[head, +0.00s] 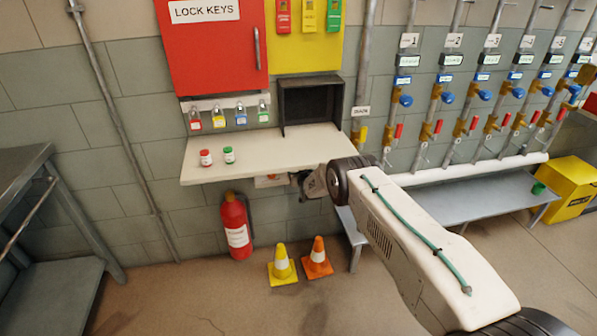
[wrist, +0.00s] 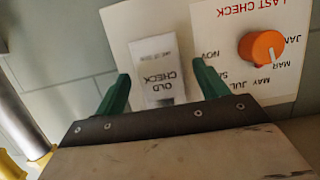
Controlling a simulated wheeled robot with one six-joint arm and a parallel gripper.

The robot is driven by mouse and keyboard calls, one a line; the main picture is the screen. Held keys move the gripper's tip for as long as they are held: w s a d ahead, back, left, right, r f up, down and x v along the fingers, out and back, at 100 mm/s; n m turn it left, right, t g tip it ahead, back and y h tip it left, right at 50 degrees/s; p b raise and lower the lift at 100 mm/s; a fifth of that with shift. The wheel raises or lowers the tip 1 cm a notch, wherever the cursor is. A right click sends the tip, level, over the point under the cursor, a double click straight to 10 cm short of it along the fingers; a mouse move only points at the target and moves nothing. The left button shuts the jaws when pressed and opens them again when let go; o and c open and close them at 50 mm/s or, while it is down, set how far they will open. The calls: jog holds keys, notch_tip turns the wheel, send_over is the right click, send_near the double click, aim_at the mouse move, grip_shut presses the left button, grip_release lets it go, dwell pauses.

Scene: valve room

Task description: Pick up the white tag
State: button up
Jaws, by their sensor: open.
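The white tag (wrist: 160,72), printed "OLD CHECK", appears upside down in the wrist view against a pale panel (wrist: 118,30). My gripper (wrist: 161,70) is open, with one green finger at each side of the tag in the picture. Gaps show between tag and fingers, and I cannot tell the depth between them. The tag's lower edge lies close to my gripper body. In the head view my gripper (head: 312,184) is just below the shelf's front edge, and the tag cannot be made out there.
A "LAST CHECK" dial panel (wrist: 285,20) with an orange knob (wrist: 262,47) is right of the tag. The shelf (head: 260,153) is above my gripper, holding red (head: 206,158) and green (head: 229,155) pieces. A fire extinguisher (head: 236,228) and two cones (head: 282,263) stand below.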

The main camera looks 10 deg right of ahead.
jog(key=c, duration=1)
jog(key=shift+c, duration=0.2)
